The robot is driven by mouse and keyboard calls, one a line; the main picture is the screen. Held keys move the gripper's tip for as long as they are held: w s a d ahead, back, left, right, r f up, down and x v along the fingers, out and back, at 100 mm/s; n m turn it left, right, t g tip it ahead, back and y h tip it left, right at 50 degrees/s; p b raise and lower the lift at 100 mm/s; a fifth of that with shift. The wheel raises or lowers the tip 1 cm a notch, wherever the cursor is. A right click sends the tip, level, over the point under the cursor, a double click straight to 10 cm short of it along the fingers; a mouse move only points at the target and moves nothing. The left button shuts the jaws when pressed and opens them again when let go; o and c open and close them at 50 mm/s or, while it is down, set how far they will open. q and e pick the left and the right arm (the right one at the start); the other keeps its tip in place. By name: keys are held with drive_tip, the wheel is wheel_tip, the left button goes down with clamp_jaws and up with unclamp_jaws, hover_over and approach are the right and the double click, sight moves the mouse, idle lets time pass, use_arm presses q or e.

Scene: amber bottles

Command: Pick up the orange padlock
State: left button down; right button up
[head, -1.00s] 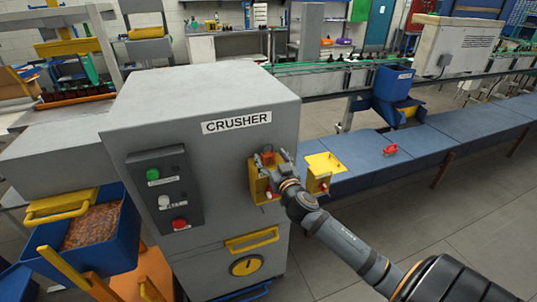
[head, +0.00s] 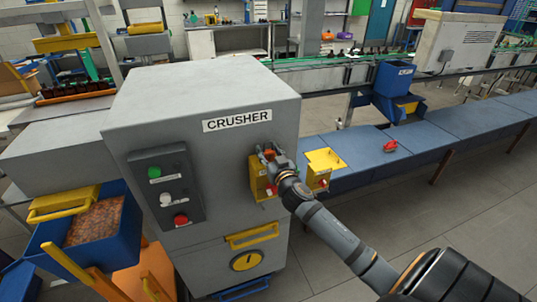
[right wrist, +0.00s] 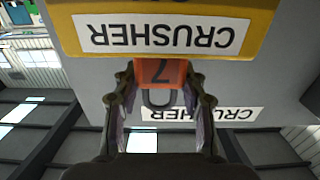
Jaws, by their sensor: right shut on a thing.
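The orange padlock (right wrist: 161,74) has a dark 7 on its body and a grey shackle. In the right wrist view it sits between the two fingers of my right gripper (right wrist: 160,88), which is shut on it. In the head view the right gripper (head: 268,154) is at the crusher's front face, by a yellow box (head: 259,183). A bit of the orange padlock shows between the fingers there; the rest is hidden by the gripper. My left gripper is not in view.
The grey crusher (head: 200,90) has a button panel (head: 165,187) left of the box. A yellow open part (head: 323,163) with a red padlock (head: 322,183) is right of my wrist. A red object (head: 390,146) lies on the blue bench (head: 440,137).

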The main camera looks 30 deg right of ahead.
sight(268, 153)
drive_tip(key=shift+r, duration=0.55)
drive_tip(key=r, duration=0.1)
drive_tip(key=r+b, duration=0.1)
drive_tip(key=r, duration=0.1)
drive_tip(key=shift+s+a+r, duration=0.1)
drive_tip(key=shift+s+a, duration=0.2)
drive_tip(key=shift+s, duration=0.1)
drive_tip(key=s+a+r+p, duration=0.6)
drive_tip(key=s+r+p, duration=0.1)
drive_tip(key=s, duration=0.4)
drive_tip(key=shift+s+a+r, duration=0.2)
drive_tip(key=shift+r, duration=0.7)
